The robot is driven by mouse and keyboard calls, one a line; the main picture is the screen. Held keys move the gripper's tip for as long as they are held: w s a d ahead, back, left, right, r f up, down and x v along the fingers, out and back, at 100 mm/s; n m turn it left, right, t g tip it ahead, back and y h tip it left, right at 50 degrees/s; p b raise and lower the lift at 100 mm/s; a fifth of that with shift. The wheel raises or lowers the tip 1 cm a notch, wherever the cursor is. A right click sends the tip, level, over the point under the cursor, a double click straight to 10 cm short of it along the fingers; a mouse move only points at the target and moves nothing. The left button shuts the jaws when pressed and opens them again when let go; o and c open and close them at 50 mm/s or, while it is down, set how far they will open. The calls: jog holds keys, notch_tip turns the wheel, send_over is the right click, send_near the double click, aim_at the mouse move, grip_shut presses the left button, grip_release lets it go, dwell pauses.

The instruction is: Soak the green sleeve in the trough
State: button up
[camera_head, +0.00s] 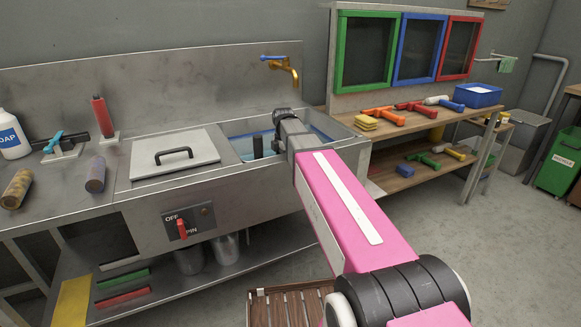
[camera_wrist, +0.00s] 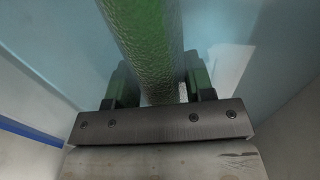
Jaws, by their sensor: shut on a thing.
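The green sleeve (camera_wrist: 148,38) is a textured cylinder in the wrist view, running up out of the top of the picture. My gripper (camera_wrist: 161,86) is shut on it, with one dark and green finger on each side. Pale blue water (camera_wrist: 55,60) of the trough lies behind and around the sleeve. I cannot tell how deep the sleeve is in it. In the head view, my arm reaches over the metal trough (camera_head: 232,157), which has blue water inside.
A lid with a black handle (camera_head: 174,154) covers the part left of the open trough. A brass tap (camera_head: 284,67) hangs above the back edge. A red switch (camera_head: 182,228) is on the front. Shelves with coloured tools (camera_head: 384,115) stand right.

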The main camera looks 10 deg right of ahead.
notch_tip(320, 180, up, 17)
jog(key=shift+f, duration=0.15)
dwell(1.3)
jog(key=shift+s, duration=0.1)
dwell(1.1)
